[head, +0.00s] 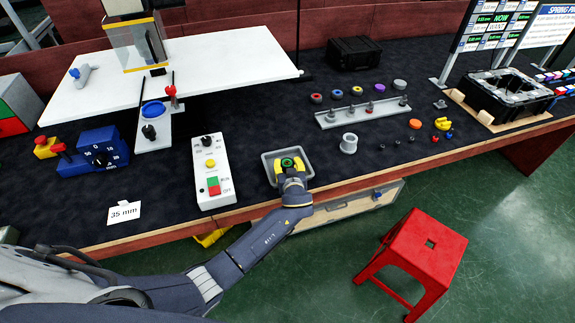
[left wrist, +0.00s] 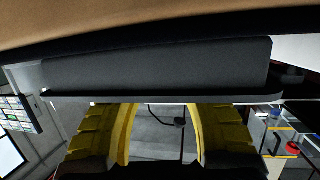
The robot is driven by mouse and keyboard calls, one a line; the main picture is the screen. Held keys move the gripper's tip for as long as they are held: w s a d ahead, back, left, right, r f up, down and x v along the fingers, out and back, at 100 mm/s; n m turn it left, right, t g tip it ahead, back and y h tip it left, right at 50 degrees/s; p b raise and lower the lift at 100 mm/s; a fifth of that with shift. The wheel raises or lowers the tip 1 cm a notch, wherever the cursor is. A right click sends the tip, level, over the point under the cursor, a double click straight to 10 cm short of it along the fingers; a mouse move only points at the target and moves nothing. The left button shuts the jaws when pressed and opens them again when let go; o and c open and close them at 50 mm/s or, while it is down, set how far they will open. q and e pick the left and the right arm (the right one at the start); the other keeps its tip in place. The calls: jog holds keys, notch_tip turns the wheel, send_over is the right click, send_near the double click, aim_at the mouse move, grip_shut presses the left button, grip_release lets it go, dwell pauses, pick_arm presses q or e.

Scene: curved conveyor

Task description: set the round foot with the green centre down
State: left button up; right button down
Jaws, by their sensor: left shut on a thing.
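The round foot with the green centre (head: 287,162) shows as a small dark disc between the yellow fingers of my left gripper (head: 289,166) in the head view. The gripper is shut on it, over the small grey tray (head: 267,168) near the front table edge. I cannot tell whether the foot touches the tray floor. My right gripper is not in view.
A white control box (head: 211,172) stands left of the tray. A grey ring-shaped part (head: 348,143) and a rail with upright pegs (head: 362,113) lie to its right, with several coloured round pieces behind. A red stool (head: 427,247) stands on the floor in front.

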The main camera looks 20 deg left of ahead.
pick_arm(q)
jog(key=shift+f, duration=0.15)
jog(key=o, duration=1.3)
